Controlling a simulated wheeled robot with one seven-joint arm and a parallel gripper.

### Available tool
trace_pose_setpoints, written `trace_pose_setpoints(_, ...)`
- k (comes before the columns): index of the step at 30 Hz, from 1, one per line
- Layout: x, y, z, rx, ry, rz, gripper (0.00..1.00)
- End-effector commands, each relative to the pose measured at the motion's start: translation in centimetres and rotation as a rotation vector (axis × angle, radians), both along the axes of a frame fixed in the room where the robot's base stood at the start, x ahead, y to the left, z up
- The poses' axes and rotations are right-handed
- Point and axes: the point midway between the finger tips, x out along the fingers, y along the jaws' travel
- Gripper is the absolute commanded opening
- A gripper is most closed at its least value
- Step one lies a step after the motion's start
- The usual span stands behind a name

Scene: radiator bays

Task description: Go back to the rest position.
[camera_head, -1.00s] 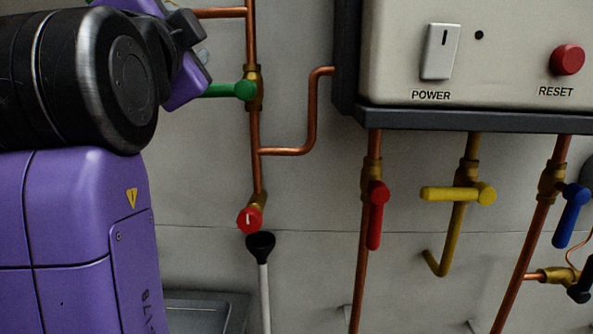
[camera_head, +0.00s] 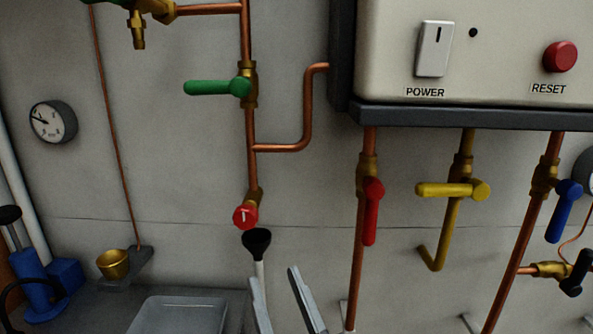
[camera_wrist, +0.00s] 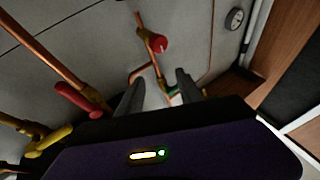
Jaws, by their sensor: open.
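My gripper (camera_head: 282,302) shows at the bottom of the head view as two grey fingers, apart, with nothing between them. Its fingers also show in the wrist view (camera_wrist: 158,92), spread and empty. In the head view the gripper is low in front of the wall, just below and right of the black funnel (camera_head: 257,242) and left of the red lever valve (camera_head: 372,210). The rest of my arm is out of the head view.
A boiler box (camera_head: 450,60) has a POWER switch (camera_head: 434,48) and a red RESET button (camera_head: 560,56). Green (camera_head: 215,87), yellow (camera_head: 450,189) and blue (camera_head: 565,210) levers and a round red knob (camera_head: 245,216) stick out. A tray (camera_head: 178,316), brass cup (camera_head: 113,264) and blue pump (camera_head: 40,290) stand lower left.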

Motion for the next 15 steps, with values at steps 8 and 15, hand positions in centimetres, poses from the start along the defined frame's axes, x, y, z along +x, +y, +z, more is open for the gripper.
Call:
trace_pose_setpoints(8,-6.7,-6.9,-7.6,-0.112,0.04,-0.062,0.43)
trace_pose_setpoints(15,-13.3,-12.4,-12.0,-0.167,0.119,-0.128,0.43)
